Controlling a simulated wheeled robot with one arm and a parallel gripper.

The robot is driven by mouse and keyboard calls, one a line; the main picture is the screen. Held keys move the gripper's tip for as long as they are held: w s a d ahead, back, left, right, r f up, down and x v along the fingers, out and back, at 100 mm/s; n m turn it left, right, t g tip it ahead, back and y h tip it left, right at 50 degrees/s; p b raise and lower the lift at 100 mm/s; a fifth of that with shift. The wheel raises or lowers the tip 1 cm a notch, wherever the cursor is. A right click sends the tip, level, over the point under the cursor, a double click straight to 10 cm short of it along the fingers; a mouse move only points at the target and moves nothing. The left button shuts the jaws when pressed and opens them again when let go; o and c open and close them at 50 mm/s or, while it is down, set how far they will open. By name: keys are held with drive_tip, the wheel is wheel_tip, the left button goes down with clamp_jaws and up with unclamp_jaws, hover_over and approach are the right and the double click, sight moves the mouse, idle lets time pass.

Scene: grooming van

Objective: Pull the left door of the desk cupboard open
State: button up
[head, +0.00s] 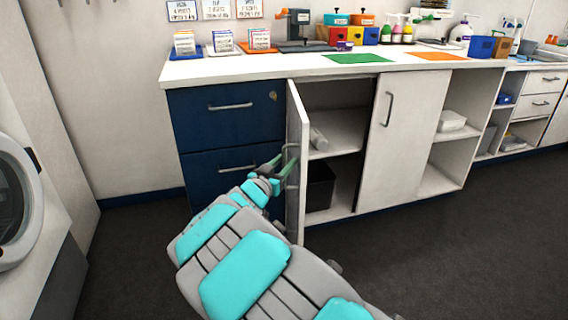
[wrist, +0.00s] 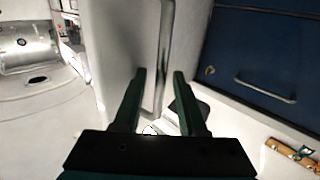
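The left door (head: 297,130) of the desk cupboard stands swung well out from the white desk, seen nearly edge-on in the head view. In the wrist view the door (wrist: 115,40) is a white panel with its long metal handle (wrist: 165,45). My gripper (head: 280,164) is at the handle on the door's outer face. In the wrist view my gripper (wrist: 160,80) has its two dark green fingers apart, with the handle's bar between them and gaps visible. The right door (head: 410,130) is closed.
Blue drawers (head: 228,115) stand left of the opening, close to my gripper. Inside the cupboard are a shelf (head: 342,134), a pale roll (head: 318,139) and a dark box (head: 320,185). A washer-like machine (head: 18,200) stands at the far left. The floor (head: 440,240) at right is clear.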

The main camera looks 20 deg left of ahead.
drive_tip(key=shift+s, duration=0.15)
drive_tip(key=s, duration=0.7)
drive_tip(key=shift+s+a+b, duration=0.25)
drive_tip(key=shift+b, duration=0.1)
idle(0.4)
